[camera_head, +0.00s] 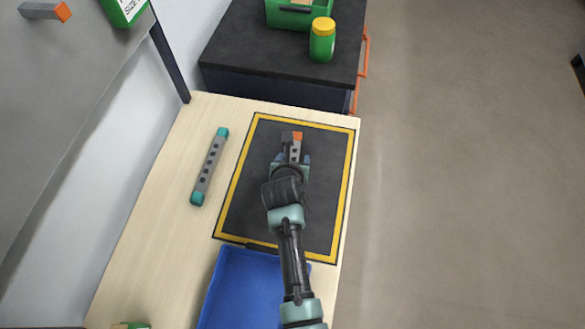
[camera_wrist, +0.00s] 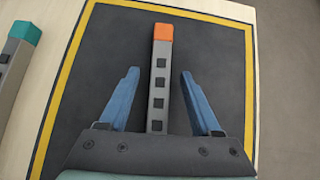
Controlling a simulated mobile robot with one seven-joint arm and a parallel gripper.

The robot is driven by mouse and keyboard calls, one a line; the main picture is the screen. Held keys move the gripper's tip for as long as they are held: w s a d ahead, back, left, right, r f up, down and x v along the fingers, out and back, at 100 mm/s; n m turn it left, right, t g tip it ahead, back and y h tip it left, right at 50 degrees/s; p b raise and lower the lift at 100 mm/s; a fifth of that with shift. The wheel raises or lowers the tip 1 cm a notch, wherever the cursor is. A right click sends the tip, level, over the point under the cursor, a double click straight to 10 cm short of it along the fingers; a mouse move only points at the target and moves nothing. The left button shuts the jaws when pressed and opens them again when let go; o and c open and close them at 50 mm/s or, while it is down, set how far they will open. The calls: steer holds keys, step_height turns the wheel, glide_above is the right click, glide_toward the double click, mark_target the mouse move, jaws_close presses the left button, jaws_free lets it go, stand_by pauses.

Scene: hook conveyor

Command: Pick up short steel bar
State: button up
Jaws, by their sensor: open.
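The short steel bar is grey with an orange end and square dark holes. In the wrist view the bar (camera_wrist: 158,85) lies lengthwise between the two blue fingers of my gripper (camera_wrist: 156,75), with clear gaps on both sides. The fingers are open and do not touch it. Its near end is hidden behind the gripper body. In the head view the bar (camera_head: 293,142) shows its orange tip on the black mat, beyond my gripper (camera_head: 291,158); my arm hides the rest.
The black mat (camera_head: 250,205) has a yellow border. A longer grey bar with teal ends (camera_head: 210,167) lies on the wooden table to its left. A blue tray (camera_head: 235,285) sits in front. A dark cabinet (camera_head: 270,85) with a green bin (camera_head: 300,18) and a yellow-lidded jar (camera_head: 322,42) stands behind.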

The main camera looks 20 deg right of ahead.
steer(key=shift+w+d+f, duration=0.1)
steer(key=shift+f, duration=0.1)
steer(key=shift+c, duration=0.2)
jaws_close()
